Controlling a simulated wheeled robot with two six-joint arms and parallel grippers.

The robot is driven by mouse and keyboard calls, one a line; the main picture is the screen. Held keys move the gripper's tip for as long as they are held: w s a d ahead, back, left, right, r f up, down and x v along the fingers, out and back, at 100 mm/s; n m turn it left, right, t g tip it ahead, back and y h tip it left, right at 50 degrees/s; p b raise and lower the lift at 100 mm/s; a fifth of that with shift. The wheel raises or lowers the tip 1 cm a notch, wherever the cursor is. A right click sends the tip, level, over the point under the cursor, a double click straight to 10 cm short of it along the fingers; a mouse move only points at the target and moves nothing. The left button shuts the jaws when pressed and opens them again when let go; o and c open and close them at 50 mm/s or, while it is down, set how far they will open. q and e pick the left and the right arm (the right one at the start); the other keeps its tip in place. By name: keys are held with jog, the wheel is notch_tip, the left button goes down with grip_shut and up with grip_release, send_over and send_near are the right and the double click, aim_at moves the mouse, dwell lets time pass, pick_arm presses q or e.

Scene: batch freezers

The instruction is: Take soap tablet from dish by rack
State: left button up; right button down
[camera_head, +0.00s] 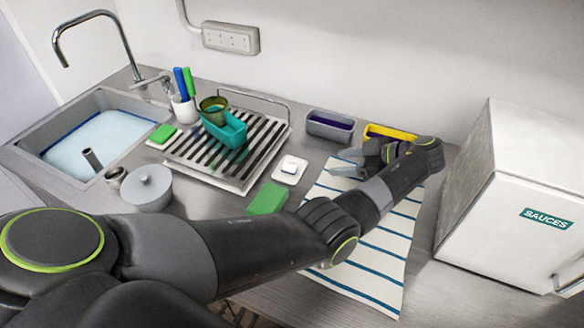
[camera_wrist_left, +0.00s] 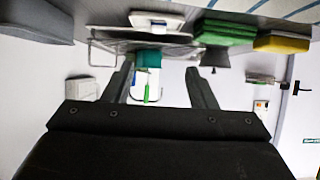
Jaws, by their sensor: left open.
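The pale soap tablet (camera_head: 290,167) lies on a small white dish (camera_head: 285,178) to the right of the dish rack (camera_head: 240,183). My left gripper (camera_head: 342,163) is open and empty, over the striped cloth to the right of the dish, with its fingers pointing left towards it. In the left wrist view, the white dish (camera_wrist_left: 140,22) shows at the top, beyond my two spread fingers (camera_wrist_left: 160,78). My right gripper is not in view.
A green sponge (camera_head: 268,198) lies in front of the dish. A grey tub (camera_head: 330,126) and a yellow tub (camera_head: 392,132) stand along the wall. The white SAUCES cabinet (camera_head: 520,215) stands at right, past the striped cloth (camera_head: 350,270).

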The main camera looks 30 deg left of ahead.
pick_arm(q)
jog(key=b, duration=0.8)
send_near(290, 167)
jog(key=shift+s+x, duration=0.2)
jog(key=shift+x, duration=0.8)
jog(key=shift+a+f+b, duration=0.25)
jog(key=shift+a+b, duration=0.05)
jog(key=shift+a, duration=0.35)
jog(key=shift+a+f+b, duration=0.3)
jog(key=shift+a+b, duration=0.05)
jog(key=shift+b, duration=0.2)
jog(key=shift+a+f+b, duration=0.3)
jog(key=shift+a+b, duration=0.05)
jog(key=shift+b, duration=0.1)
jog(key=p+x, duration=0.1)
jog(key=x, duration=0.2)
jog(key=shift+w+a, duration=0.1)
jog(key=shift+a, duration=0.25)
jog(key=shift+d, duration=0.15)
jog(key=c, duration=1.1)
